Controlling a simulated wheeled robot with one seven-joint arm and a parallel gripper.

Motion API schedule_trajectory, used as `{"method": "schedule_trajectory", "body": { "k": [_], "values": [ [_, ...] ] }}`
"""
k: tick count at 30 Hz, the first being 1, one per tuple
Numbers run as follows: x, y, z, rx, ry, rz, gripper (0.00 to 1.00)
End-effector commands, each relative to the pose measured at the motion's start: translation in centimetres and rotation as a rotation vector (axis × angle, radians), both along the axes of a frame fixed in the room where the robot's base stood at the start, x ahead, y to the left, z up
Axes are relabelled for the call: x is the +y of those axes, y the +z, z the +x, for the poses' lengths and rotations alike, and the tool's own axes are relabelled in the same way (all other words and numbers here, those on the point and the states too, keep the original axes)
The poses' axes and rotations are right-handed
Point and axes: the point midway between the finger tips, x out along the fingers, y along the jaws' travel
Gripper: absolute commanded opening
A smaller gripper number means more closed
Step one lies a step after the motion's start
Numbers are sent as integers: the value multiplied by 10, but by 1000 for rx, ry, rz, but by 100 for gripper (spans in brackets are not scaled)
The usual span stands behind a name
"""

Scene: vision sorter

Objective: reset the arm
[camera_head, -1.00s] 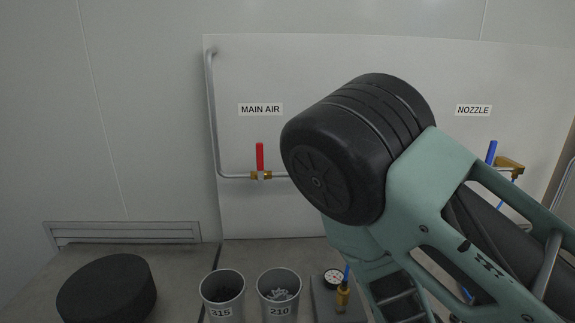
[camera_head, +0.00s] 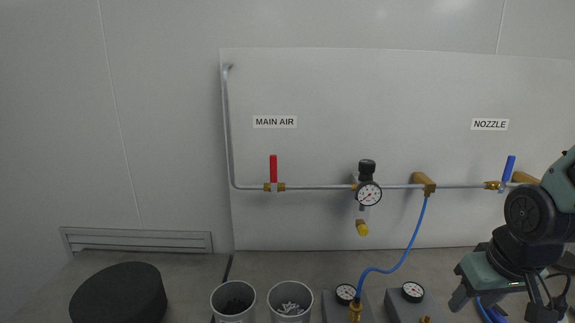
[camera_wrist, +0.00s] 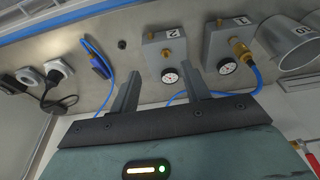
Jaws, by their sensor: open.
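My arm (camera_head: 530,215) shows at the right edge of the head view, in front of the bench's right end. In the wrist view my gripper (camera_wrist: 161,79) has its two dark fingers spread apart with nothing between them. The fingers point toward the bench, close in the picture to a grey box marked 2 (camera_wrist: 165,55) with a gauge. The gap between fingers and box cannot be judged. The status light on my gripper's body is green.
Two cups (camera_head: 233,301) (camera_head: 290,301), a black round block (camera_head: 118,294) and gauge boxes (camera_head: 412,304) stand on the bench. Behind are the red-handled valve (camera_head: 273,170), regulator gauge (camera_head: 368,193), blue hose (camera_head: 408,250) and blue-handled valve (camera_head: 508,168).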

Motion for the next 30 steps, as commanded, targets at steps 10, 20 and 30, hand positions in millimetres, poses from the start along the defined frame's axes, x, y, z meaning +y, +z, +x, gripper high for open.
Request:
{"method": "schedule_trajectory", "body": {
  "k": [10, 20, 30],
  "values": [
    [34, 16, -27, 75, 87, 1, 47],
    [119, 24, -78, 159, 375, -9, 47],
    [173, 32, -147, 241, 639, -49, 47]
  ]
}}
